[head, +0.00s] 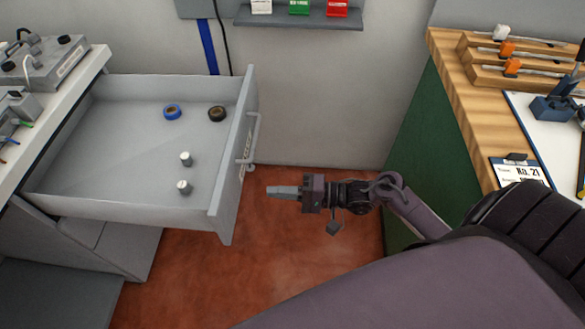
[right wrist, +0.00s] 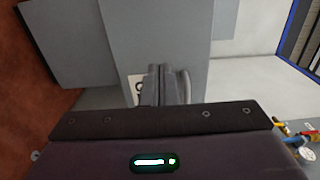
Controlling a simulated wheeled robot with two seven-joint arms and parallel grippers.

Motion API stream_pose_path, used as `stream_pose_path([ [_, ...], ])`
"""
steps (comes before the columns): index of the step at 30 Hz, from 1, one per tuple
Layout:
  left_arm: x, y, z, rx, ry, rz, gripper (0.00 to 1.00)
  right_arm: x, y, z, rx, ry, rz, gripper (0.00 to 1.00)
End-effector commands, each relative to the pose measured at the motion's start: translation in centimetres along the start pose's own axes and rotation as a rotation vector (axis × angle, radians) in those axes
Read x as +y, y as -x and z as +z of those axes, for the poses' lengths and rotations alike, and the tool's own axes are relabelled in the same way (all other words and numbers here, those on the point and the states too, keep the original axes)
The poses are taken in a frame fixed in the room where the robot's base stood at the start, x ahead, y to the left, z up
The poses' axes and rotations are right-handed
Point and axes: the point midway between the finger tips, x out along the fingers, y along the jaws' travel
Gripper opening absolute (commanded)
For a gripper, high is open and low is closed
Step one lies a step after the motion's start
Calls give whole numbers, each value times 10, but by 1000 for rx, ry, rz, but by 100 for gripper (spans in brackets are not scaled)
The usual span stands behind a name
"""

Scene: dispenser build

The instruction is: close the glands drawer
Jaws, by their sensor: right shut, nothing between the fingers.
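The grey drawer (head: 232,165) stands pulled well open from the bench on the left. Its front has a bar handle (head: 254,138) and a label too oblique to read. Inside lie a blue ring (head: 172,112), a dark ring (head: 217,114) and two small white-topped cylinders (head: 186,158) (head: 184,187). My right gripper (head: 270,191) is shut and empty, a short way right of the drawer front and pointing at it. In the right wrist view its fingers (right wrist: 166,85) overlap the drawer front (right wrist: 150,40) and partly hide the label and handle. My left gripper is not in view.
The white benchtop (head: 80,75) above the drawer holds grey devices. A wooden-topped green bench (head: 445,75) stands right, with racks and a clipboard. A wall shelf (head: 300,20) holds small containers. Red floor (head: 290,260) lies open between the benches.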

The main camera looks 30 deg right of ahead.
Motion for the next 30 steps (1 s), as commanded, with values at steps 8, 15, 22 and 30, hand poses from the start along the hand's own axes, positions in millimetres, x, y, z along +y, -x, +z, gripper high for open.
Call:
stream_pose_path([
  [8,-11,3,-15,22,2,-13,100,-1,-55,0,0,0,-2,0],
  [15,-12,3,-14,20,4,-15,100,1,-74,0,2,1,2,0],
  [22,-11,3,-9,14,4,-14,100,1,-76,0,2,1,3,0],
  [30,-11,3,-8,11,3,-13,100,1,-79,0,1,1,2,0],
])
